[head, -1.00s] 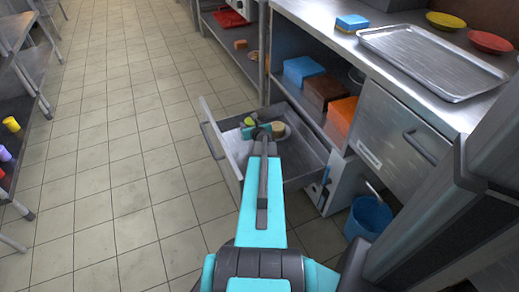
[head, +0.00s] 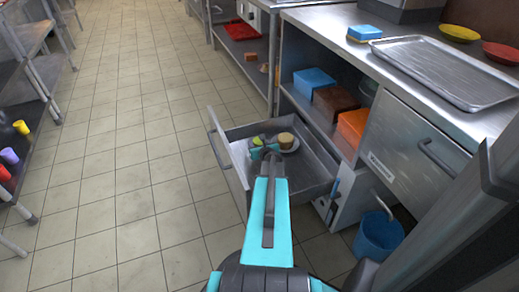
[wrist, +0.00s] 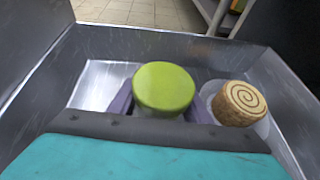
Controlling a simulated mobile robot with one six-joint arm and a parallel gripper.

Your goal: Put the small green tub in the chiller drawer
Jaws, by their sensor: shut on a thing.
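The small green tub (wrist: 165,88) has a round lime-green lid and a pale side. It stands upright between the purple-grey fingers of my gripper (wrist: 158,106) in the wrist view. In the head view the tub (head: 258,140) and my gripper (head: 266,151) are inside the outline of the open metal chiller drawer (head: 312,181). My gripper is shut on the tub. The fingers and palm hide the tub's lower part, so I cannot tell whether it touches the drawer floor.
A tan round item with a spiral top (wrist: 238,103) sits on a white plate (wrist: 263,127) in the drawer, right of the tub. A blue bucket (head: 380,235) stands on the floor at right. A metal tray (head: 450,72) lies on the counter. Floor left of the drawer is clear.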

